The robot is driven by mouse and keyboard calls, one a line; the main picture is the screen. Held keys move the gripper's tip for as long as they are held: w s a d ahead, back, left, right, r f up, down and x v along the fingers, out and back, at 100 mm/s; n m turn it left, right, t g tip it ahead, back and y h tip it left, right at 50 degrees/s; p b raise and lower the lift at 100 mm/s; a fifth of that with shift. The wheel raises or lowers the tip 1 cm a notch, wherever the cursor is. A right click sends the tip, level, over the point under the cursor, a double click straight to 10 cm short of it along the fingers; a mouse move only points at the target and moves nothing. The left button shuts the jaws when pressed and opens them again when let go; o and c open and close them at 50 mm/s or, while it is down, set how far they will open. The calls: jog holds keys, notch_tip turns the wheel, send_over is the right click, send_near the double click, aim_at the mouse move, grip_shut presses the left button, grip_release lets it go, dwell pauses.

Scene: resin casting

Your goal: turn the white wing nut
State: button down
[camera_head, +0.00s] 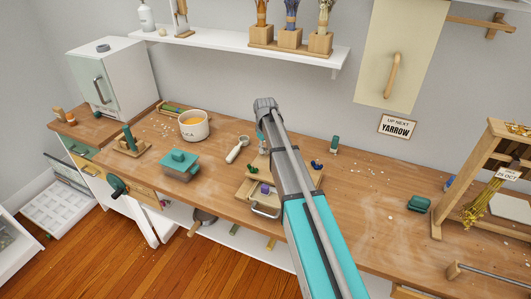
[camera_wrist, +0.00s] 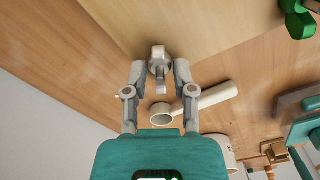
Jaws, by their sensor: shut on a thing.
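My gripper (camera_wrist: 157,72) is shut on a small pale grey-white piece (camera_wrist: 158,53) standing between its fingertips in the wrist view; this looks like the white wing nut. A pale wooden surface lies just beyond it. In the head view my arm covers the fingertips and the white wing nut. The green piece also shows at the wrist view's top right (camera_wrist: 297,18).
A white scoop (camera_head: 236,150) lies left of my arm, close to my gripper in the wrist view (camera_wrist: 205,102). Further left are a lidded teal box (camera_head: 180,167) and a white pot (camera_head: 194,126). A wooden frame (camera_head: 450,190) stands at right. The bench right of my arm is mostly clear.

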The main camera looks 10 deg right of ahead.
jog(key=n, duration=0.2)
jog(key=shift+d+n, duration=0.1)
jog(key=shift+n, duration=0.2)
jog(key=shift+c, duration=1.8)
grip_release()
